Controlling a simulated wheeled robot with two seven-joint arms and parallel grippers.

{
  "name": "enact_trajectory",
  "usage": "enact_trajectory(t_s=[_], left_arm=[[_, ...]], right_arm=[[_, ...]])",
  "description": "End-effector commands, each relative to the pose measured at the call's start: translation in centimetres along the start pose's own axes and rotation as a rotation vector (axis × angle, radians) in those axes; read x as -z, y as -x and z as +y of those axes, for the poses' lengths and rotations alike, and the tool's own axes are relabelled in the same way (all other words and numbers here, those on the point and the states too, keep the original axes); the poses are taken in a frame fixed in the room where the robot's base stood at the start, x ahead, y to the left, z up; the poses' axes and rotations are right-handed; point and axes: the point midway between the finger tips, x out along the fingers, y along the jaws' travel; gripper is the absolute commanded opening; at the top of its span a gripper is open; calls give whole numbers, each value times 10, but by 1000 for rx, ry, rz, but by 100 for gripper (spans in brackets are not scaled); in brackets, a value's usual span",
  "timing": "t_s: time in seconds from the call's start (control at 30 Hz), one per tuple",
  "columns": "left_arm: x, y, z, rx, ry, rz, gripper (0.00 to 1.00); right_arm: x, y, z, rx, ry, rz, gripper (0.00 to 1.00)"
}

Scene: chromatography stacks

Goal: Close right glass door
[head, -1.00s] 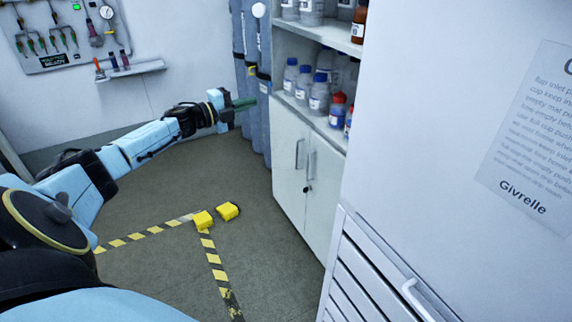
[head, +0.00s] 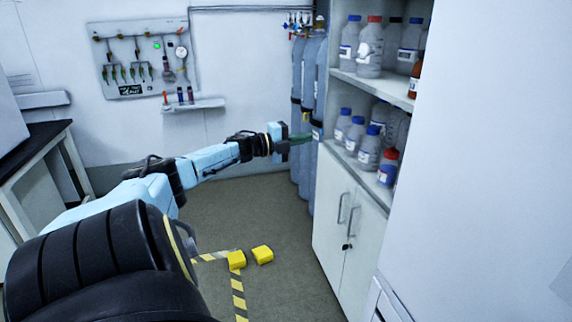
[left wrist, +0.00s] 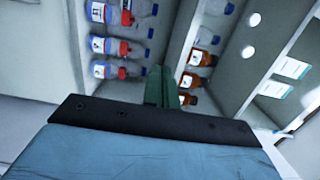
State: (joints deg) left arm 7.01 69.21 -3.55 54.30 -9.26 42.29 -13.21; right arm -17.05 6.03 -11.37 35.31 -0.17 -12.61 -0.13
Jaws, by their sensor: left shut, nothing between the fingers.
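The cabinet (head: 335,215) stands at the right, with open shelves of bottles above and two white lower doors that are shut. I cannot make out a glass door pane in the head view. My left gripper (head: 303,139) is shut and empty, its green fingers pointing right toward the cabinet's left edge and the grey cylinders. In the left wrist view the shut green fingers (left wrist: 161,84) show in front of shelves with bottles on both sides. Whether they touch anything is unclear. My right gripper is out of view.
Grey gas cylinders (head: 309,90) stand left of the cabinet. Bottles (head: 370,48) fill its shelves. Yellow blocks (head: 262,254) and striped tape (head: 238,290) lie on the floor. A white cabinet (head: 480,160) blocks the right. A dark-topped bench (head: 35,150) is at the left.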

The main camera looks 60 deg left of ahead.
Motion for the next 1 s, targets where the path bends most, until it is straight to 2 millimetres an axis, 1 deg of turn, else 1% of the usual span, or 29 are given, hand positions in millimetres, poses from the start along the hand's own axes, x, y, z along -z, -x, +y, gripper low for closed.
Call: enact_trajectory(t_s=[0.27, 0.47, 0.77, 1.0], left_arm=[[0, 1, 1, -1, 1, 0, 0], [1, 10, 2, -4, 3, 1, 0], [1, 40, 0, -4, 3, 1, 0], [1, 69, 0, -4, 4, 0, 0]], right_arm=[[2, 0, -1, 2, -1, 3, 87], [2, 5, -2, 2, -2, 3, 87], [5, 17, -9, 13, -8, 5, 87], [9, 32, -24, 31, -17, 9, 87]])
